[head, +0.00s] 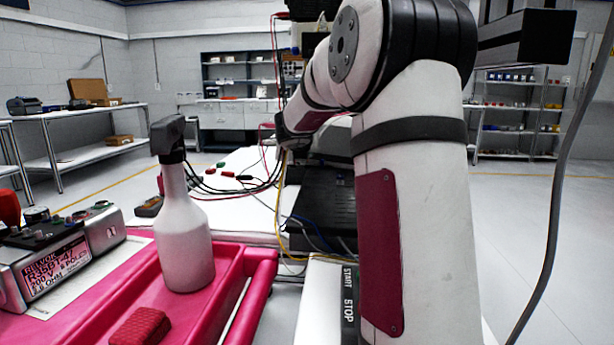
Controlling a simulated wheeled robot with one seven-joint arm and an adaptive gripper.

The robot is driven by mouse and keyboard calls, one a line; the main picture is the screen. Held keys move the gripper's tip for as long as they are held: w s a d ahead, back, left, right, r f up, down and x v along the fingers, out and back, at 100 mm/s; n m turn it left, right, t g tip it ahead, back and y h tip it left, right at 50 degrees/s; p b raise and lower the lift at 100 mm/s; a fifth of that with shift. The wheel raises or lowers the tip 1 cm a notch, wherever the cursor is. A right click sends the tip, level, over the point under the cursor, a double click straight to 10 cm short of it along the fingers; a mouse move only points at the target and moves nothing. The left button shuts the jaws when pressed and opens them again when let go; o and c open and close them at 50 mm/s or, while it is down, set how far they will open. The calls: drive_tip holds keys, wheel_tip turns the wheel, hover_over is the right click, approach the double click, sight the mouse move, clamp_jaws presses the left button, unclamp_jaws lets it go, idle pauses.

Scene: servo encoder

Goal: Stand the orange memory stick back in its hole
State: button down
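I cannot make out the orange memory stick or its hole in the head view. Small red, green and black pieces (228,173) lie on the white table (255,215) beyond the tray, too small to identify. My arm fills the centre and right of the view and reaches away over the table. My gripper does not show, and the arm hides part of the table and whatever lies behind it.
A pink tray (262,297) in front holds a white spray bottle (186,240) and a red block (140,327). A labelled grey device (50,275) stands at left. A black box (325,205) and loose cables (270,180) crowd the table beside my arm.

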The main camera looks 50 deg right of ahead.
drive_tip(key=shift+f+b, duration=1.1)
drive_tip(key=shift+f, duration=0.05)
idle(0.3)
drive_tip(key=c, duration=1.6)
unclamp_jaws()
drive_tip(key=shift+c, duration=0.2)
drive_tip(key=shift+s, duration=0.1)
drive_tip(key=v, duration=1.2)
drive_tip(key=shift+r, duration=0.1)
